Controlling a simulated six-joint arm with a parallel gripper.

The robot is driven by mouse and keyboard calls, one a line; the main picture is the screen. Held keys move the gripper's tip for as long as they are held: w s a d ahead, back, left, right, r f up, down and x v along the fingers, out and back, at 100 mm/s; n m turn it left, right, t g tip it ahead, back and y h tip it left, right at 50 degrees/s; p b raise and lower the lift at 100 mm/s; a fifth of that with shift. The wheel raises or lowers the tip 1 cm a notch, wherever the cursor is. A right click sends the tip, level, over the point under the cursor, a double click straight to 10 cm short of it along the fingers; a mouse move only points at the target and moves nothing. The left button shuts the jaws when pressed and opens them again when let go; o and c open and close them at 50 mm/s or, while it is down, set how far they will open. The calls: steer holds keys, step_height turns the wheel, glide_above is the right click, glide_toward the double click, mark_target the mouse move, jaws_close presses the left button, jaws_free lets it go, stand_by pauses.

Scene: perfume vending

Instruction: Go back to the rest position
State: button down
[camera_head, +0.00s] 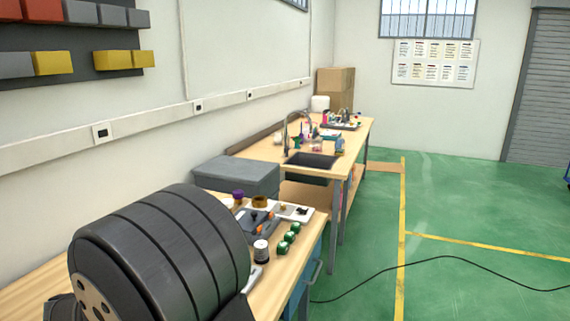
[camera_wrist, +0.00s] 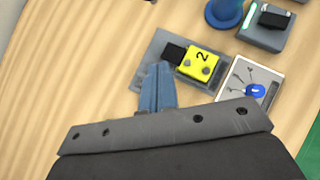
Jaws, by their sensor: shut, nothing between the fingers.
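My gripper (camera_wrist: 158,88) shows in the wrist view as blue-grey fingers pressed together, with nothing between them. It is over the wooden table top (camera_wrist: 75,60). Just beyond the fingertips is a grey plate holding a yellow block marked 2 (camera_wrist: 200,63) with a black part on its left side. I cannot tell whether the fingertips touch the plate. In the head view a large dark ribbed cylinder of my arm fills the lower left, and the gripper is hidden.
A pale square unit with a blue knob (camera_wrist: 256,90) and a grey block (camera_wrist: 265,28) lie to the right. In the head view, green-topped round items (camera_head: 290,237) stand near the table's right edge, and a grey box (camera_head: 237,178) stands behind. A cable (camera_head: 430,264) crosses the green floor.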

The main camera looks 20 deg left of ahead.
steer(key=v, duration=0.6)
steer(key=shift+s+r, duration=0.15)
steer(key=shift+r, duration=0.05)
steer(key=c, duration=2.2)
jaws_free()
steer(key=shift+d, duration=0.15)
steer(key=c, duration=0.7)
jaws_free()
steer(key=o, duration=0.7)
steer(key=w, duration=0.1)
steer(key=w+r+m, duration=0.1)
steer(key=w, duration=0.1)
steer(key=shift+a+r+m+h, duration=0.1)
steer(key=shift+a+m+h, duration=0.1)
steer(key=shift+m+h, duration=0.15)
steer(key=w+r+m+g, duration=0.55)
steer(key=w+r, duration=0.35)
steer(key=w, duration=0.6)
steer(key=x, duration=0.9)
steer(key=shift+w+f+m+h, duration=0.2)
steer(key=shift+w+m+h, duration=0.15)
steer(key=shift+m+h, duration=0.1)
steer(key=shift+a+t, duration=0.1)
steer(key=shift+t, duration=0.15)
